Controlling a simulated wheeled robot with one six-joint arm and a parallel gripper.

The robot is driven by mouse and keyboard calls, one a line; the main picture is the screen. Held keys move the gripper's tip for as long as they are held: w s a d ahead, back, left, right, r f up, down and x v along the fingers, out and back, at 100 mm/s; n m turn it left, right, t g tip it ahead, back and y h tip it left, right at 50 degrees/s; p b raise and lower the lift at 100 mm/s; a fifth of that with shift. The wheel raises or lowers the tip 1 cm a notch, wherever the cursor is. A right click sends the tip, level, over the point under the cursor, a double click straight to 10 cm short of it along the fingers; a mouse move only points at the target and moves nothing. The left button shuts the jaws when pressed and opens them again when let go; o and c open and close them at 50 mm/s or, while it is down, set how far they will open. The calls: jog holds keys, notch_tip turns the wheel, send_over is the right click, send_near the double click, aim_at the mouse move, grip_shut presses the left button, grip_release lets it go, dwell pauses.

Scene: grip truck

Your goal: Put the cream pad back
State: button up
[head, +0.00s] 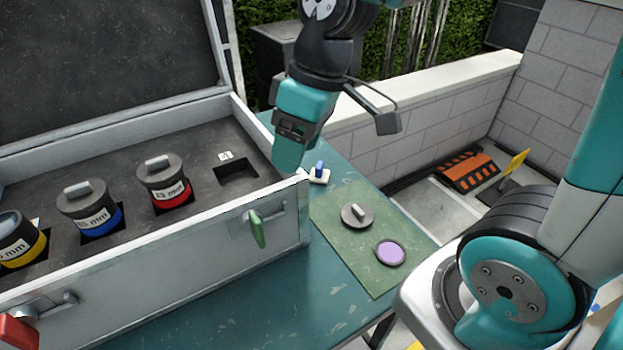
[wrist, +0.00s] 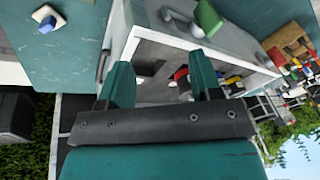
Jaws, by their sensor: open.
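The cream pad (head: 319,176), a small pale square with a blue knob on top, lies on the teal table just outside the case's right corner. It also shows at the upper left of the wrist view (wrist: 47,18). My gripper (head: 287,165) hangs over the case's back right corner, left of the pad. In the wrist view my gripper (wrist: 162,80) has its two teal fingers apart, with nothing held between them. The open grey case (head: 280,230) has an empty square recess (head: 236,174) beside a small numbered label.
Several round lens-like canisters, among them a red-banded one (head: 164,183) and a blue-banded one (head: 88,208), sit in the case. A green mat (head: 345,235) holds a grey knobbed cap (head: 357,215) and a purple disc (head: 390,253). A low wall (head: 420,110) stands behind.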

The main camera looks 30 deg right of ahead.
jog(key=s+a+r+y, duration=0.1)
jog(key=s+a, duration=0.3)
jog(key=s, duration=0.6)
jog(key=shift+r+m+g, duration=0.3)
jog(key=shift+r+g, duration=0.05)
jog(key=shift+g, duration=0.05)
